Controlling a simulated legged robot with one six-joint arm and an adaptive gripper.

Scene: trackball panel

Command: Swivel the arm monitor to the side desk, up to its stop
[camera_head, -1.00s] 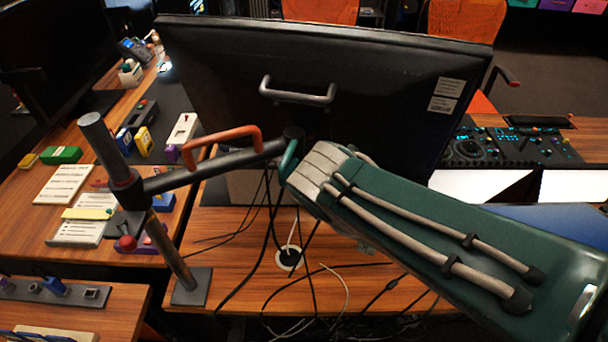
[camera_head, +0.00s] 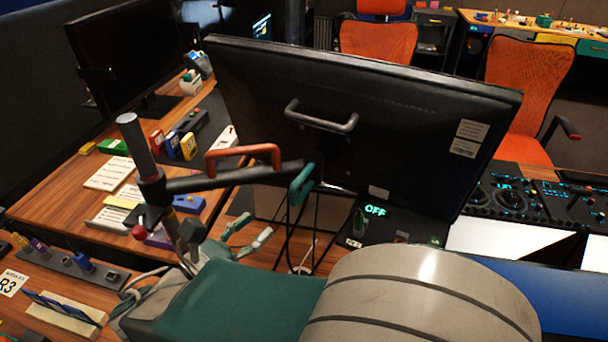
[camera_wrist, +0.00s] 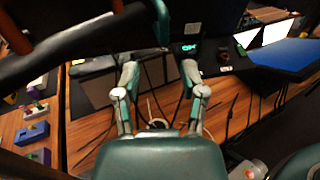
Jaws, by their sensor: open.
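The black arm monitor (camera_head: 400,110) has its back towards me, with a grey handle (camera_head: 320,122) on it. It hangs on a dark support arm (camera_head: 235,180) from an upright post (camera_head: 135,145). An orange handle (camera_head: 243,155) stands on this arm, and a teal piece (camera_head: 302,185) is at its monitor end. My gripper (camera_head: 250,229) is open and empty, below the support arm and apart from the orange handle. In the wrist view my gripper's fingers (camera_wrist: 160,82) are spread, with the teal piece (camera_wrist: 161,20) ahead of them. The arm's stop cannot be made out.
A wooden desk (camera_head: 62,197) at left holds papers, small coloured boxes and another monitor (camera_head: 125,50). Cables hang below the arm monitor. A control panel (camera_head: 510,200) is at right. Orange chairs (camera_head: 525,85) stand behind. A small rack (camera_head: 75,268) is at lower left.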

